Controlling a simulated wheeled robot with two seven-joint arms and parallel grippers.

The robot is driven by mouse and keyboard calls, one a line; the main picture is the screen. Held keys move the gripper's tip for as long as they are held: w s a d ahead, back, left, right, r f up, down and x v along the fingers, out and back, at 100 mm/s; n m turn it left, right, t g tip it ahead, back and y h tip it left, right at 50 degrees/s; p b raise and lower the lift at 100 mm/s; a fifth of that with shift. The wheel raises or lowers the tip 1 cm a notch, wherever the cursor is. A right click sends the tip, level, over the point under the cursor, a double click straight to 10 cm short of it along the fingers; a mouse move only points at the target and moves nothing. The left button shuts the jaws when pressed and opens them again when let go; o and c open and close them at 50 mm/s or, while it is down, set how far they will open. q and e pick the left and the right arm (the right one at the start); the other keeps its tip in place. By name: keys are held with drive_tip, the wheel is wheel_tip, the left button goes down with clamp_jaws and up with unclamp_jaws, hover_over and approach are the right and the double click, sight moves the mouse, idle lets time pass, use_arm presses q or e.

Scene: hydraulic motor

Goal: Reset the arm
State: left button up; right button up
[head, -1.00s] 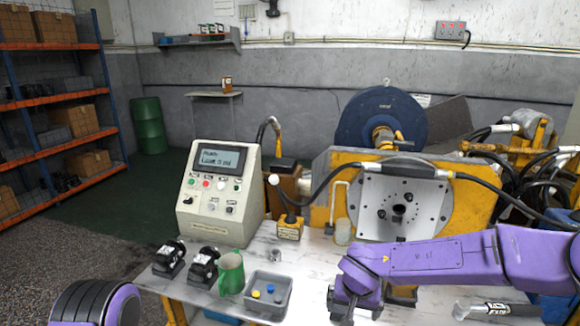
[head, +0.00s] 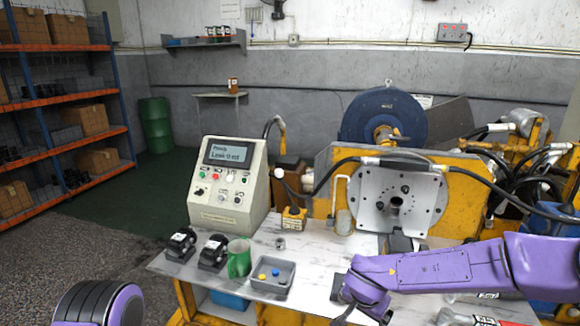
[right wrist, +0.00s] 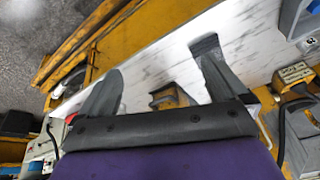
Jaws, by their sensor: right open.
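My right arm (head: 430,270) is purple and reaches in from the right, low over the front of the white marbled worktop (head: 325,250). In the head view its gripper is at the bottom edge and its fingers are hard to make out. In the right wrist view the right gripper (right wrist: 158,60) has its two grey fingers spread wide with nothing between them. The worktop and its yellow frame lie beyond the fingers. A purple link of my left arm (head: 100,303) shows at the bottom left; the left gripper is out of frame.
A control box (head: 228,183) stands on the worktop, beside a yellow machine with a round-ported metal plate (head: 375,200). Two black parts (head: 181,244), a green cup (head: 239,257) and a grey tray (head: 283,289) sit at front left.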

drive_tip(key=s+d+f+m+t+h, duration=0.1)
drive_tip(key=s+d+f+m, duration=0.15)
drive_tip(key=s+f, duration=0.4)
drive_tip(key=s+d+f+m+t+h, duration=0.1)
drive_tip(key=s+d+f+h, duration=0.1)
drive_tip(key=s+d+f, duration=0.4)
drive_tip(key=s+d+f+n+g, duration=0.1)
drive_tip(key=s+f, duration=0.2)
drive_tip(key=s, duration=0.4)
drive_tip(key=s+d+f+n+y, duration=0.1)
drive_tip(key=s+f+n, duration=0.1)
drive_tip(key=s, duration=0.5)
drive_tip(key=s+d+f+n+g, duration=0.1)
drive_tip(key=s+d+f, duration=0.1)
drive_tip(key=s+f, duration=0.2)
drive_tip(key=s, duration=0.3)
drive_tip(key=shift+f+g, duration=0.25)
drive_tip(key=shift+g, duration=0.05)
drive_tip(key=shift+d+n, duration=0.1)
drive_tip(key=shift+n, duration=0.15)
drive_tip(key=shift+c, duration=0.3)
